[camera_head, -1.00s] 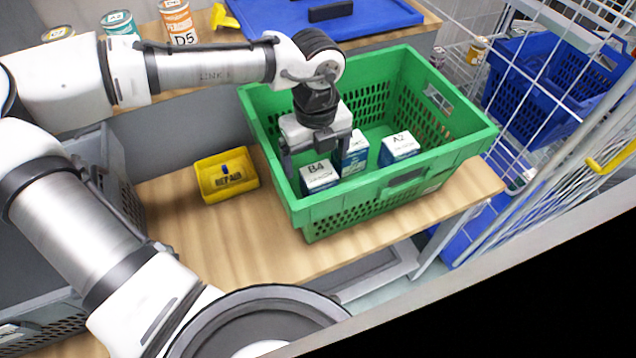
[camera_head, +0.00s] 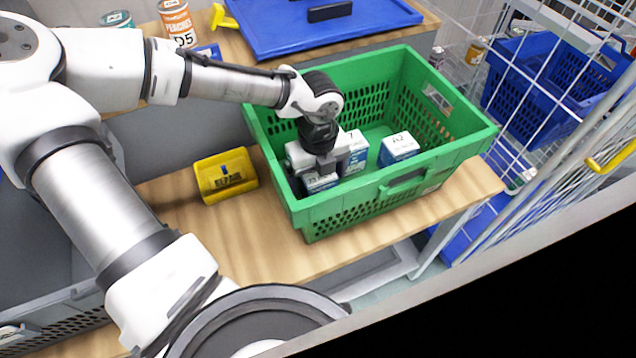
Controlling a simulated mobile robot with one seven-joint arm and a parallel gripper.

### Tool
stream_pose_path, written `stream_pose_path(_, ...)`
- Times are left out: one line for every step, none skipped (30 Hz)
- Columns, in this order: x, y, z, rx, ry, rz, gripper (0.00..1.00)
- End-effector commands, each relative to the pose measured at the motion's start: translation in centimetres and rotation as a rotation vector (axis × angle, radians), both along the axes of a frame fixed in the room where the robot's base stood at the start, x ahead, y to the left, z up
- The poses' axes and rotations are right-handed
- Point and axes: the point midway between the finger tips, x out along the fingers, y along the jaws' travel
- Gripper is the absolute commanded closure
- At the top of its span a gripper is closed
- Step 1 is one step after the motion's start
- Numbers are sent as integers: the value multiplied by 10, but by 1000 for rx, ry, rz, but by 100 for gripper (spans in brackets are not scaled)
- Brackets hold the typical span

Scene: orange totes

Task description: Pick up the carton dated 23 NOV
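The green tote (camera_head: 398,190) stands on a wooden bench and holds several small white-and-blue cartons. My gripper (camera_head: 316,168) is down inside it, at the front-left carton (camera_head: 321,184), and covers most of that carton's top. The fingers are largely hidden, so I cannot tell whether they grip it. A second carton (camera_head: 356,150) stands close behind and to the right, partly covered by the gripper. A third carton, marked A2 (camera_head: 399,148), stands apart to the right. No 23 NOV date is readable on any carton.
A yellow bin (camera_head: 226,176) with small dark contents sits left of the tote. Behind are a blue tray (camera_head: 370,25) and cans, one marked D5 (camera_head: 178,22). A wire cage with a blue basket (camera_head: 545,85) stands at the right. The front wood is clear.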

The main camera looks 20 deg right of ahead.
Motion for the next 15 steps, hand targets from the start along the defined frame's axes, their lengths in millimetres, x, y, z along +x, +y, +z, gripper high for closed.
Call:
stream_pose_path(0, 0, 0, 0, 0, 0, 17)
stream_pose_path(0, 0, 0, 0, 0, 0, 21)
stream_pose_path(0, 0, 0, 0, 0, 0, 27)
stream_pose_path(0, 0, 0, 0, 0, 0, 31)
stream_pose_path(0, 0, 0, 0, 0, 0, 34)
stream_pose_path(0, 0, 0, 0, 0, 0, 40)
stream_pose_path(0, 0, 0, 0, 0, 0, 44)
stream_pose_path(0, 0, 0, 0, 0, 0, 48)
stream_pose_path(0, 0, 0, 0, 0, 0, 53)
stream_pose_path(0, 0, 0, 0, 0, 0, 57)
stream_pose_path(0, 0, 0, 0, 1, 0, 61)
stream_pose_path(0, 0, 0, 0, 1, 0, 66)
stream_pose_path(0, 0, 1, 0, 0, 0, 68)
stream_pose_path(0, 0, 1, 0, 0, 0, 68)
stream_pose_path(0, 0, 1, 0, 0, 0, 68)
